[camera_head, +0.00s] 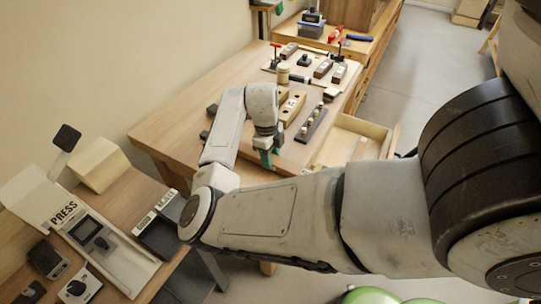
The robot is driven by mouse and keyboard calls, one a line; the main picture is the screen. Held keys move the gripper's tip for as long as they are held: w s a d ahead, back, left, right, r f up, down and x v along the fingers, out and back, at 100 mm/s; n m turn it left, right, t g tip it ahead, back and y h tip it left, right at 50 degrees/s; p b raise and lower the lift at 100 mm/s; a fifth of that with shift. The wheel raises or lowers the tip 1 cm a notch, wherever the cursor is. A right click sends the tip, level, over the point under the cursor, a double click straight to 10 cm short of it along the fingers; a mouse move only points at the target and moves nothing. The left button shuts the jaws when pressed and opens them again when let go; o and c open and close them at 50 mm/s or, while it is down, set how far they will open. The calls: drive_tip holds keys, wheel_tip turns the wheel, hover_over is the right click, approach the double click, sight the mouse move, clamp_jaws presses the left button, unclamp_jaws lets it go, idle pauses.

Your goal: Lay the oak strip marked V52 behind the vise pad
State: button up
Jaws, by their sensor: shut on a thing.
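My gripper (268,154) is low over the near right part of the wooden bench (180,112), beside the open drawer. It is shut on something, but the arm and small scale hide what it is. A teal part shows at its tip. I cannot read a V52 mark anywhere. A pale wooden piece with dark spots (292,105) lies just behind the gripper. I cannot tell which thing is the vise pad.
A light board (270,68) with dark-and-wood blocks and red-topped clamps lies at the bench's far end. An open drawer (350,143) juts out at right. A PRESS station (105,262) stands on a near-left bench.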

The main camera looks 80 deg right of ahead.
drive_tip(key=shift+f+b, duration=0.3)
drive_tip(key=shift+f, duration=0.2)
idle(0.7)
drive_tip(key=o, duration=1.4)
drive_tip(key=shift+o, duration=0.2)
drive_tip(key=shift+r, duration=0.1)
drive_tip(key=shift+w+r+p, duration=0.2)
drive_tip(key=shift+r+p, duration=1.05)
drive_tip(key=shift+r, duration=0.45)
drive_tip(key=shift+w+r+p, duration=0.15)
drive_tip(key=shift+r+p, duration=1.1)
drive_tip(key=shift+r, duration=0.45)
drive_tip(key=shift+d, duration=0.1)
